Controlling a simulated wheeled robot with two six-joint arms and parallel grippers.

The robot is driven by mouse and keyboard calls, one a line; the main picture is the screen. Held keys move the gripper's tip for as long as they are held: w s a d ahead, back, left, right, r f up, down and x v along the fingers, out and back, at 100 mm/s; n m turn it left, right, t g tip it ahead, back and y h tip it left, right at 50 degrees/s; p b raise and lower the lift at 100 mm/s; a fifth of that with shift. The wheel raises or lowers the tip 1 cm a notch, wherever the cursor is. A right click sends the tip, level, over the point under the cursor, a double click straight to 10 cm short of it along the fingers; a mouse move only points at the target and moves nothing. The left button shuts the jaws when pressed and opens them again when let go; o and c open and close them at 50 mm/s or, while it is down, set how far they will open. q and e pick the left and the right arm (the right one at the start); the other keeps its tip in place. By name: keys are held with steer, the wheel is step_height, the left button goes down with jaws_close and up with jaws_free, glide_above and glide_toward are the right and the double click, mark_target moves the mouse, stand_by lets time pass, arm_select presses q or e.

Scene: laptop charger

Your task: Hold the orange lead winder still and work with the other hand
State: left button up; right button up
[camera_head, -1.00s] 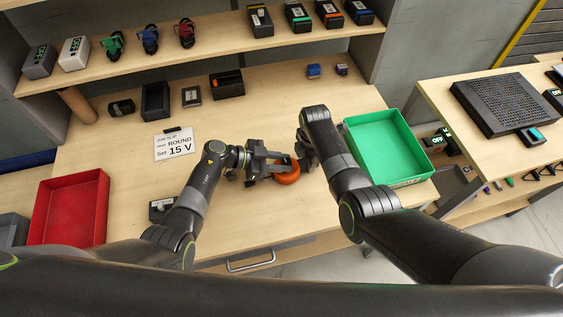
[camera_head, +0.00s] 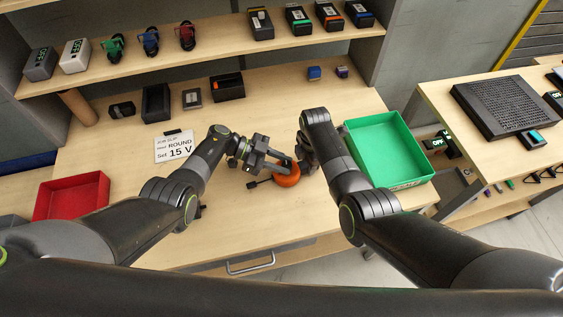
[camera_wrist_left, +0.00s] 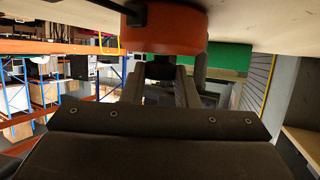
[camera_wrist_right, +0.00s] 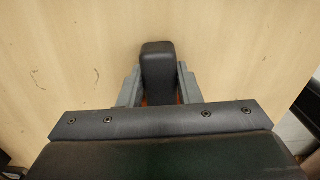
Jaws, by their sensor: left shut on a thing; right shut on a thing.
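The orange lead winder (camera_head: 287,178) lies on the bench, and it also shows close up in the left wrist view (camera_wrist_left: 165,32). A short black lead with a small plug (camera_head: 252,184) sticks out to its left. My left gripper (camera_head: 284,163) is at the winder's far side, shut on a dark part (camera_wrist_left: 160,68) against the winder. My right gripper (camera_head: 305,162) is at the winder's right side. In the right wrist view its fingers are closed around a dark block (camera_wrist_right: 158,68), with slivers of orange between them. The fingers hide much of both grips.
A green tray (camera_head: 424,180) stands to the right and a red tray (camera_head: 72,198) to the left. A card (camera_head: 174,146) reads ROUND, Set 15 V. Small dark boxes (camera_head: 156,102) line the bench back, below a shelf of chargers (camera_head: 150,41). The bench middle is mostly clear.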

arm_select(q)
steer(key=shift+f, duration=0.1)
steer(key=o, duration=1)
steer(key=shift+a, duration=0.15)
steer(key=v, duration=1.2)
